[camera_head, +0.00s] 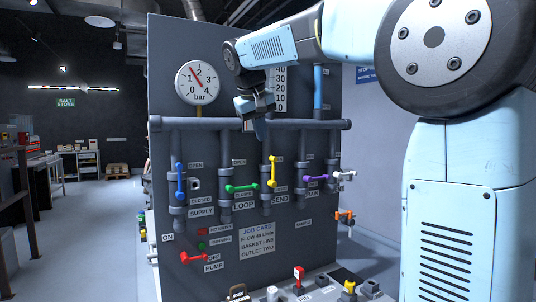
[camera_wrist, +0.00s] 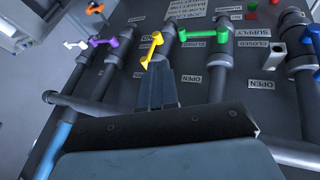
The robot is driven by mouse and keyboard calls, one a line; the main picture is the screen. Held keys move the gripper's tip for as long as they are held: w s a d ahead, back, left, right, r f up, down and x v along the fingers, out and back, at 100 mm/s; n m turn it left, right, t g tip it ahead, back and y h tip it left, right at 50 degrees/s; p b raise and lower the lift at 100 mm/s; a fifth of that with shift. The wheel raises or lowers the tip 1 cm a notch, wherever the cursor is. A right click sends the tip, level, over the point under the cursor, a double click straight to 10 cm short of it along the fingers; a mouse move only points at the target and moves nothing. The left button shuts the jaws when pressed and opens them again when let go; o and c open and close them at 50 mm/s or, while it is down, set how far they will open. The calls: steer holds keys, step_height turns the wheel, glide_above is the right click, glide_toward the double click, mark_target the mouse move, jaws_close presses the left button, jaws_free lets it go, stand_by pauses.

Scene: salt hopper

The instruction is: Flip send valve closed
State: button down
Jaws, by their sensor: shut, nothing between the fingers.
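The send valve's yellow handle (camera_head: 272,172) stands upright along its pipe on the grey panel, above and beside the SEND label (camera_head: 281,198). It also shows in the wrist view (camera_wrist: 152,50), just ahead of the fingertips. My gripper (camera_head: 260,136) points down in front of the horizontal pipe, above and slightly left of the yellow handle. Its fingers (camera_wrist: 157,80) are together and hold nothing. They look close to the handle's upper end; I cannot tell whether they touch it.
The green loop handle (camera_head: 241,187) lies level to the left, with the blue supply handle (camera_head: 180,181) upright beyond it. The purple handle (camera_head: 316,178) and white handle (camera_head: 344,175) are to the right. The horizontal pipe (camera_head: 215,124) crosses behind my gripper. A pressure gauge (camera_head: 197,82) is above.

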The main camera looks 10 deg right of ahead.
mark_target(268, 152)
steer(key=shift+h, duration=0.4)
steer(key=w+a, duration=0.1)
steer(key=w+a+r, duration=0.1)
steer(key=w+r, duration=0.1)
steer(key=w, duration=0.1)
steer(key=shift+a, duration=0.4)
steer(key=x, duration=0.4)
steer(key=d+x, duration=0.1)
steer(key=x, duration=0.2)
steer(key=d+r+x, duration=0.1)
steer(key=x, duration=0.3)
steer(key=shift+w+d+f, duration=0.15)
steer(key=shift+w+f, duration=0.05)
steer(key=shift+f, duration=0.15)
steer(key=shift+w+d+f, duration=0.15)
steer(key=shift+w+d, duration=0.05)
steer(key=shift+d, duration=0.4)
steer(key=shift+w, duration=0.1)
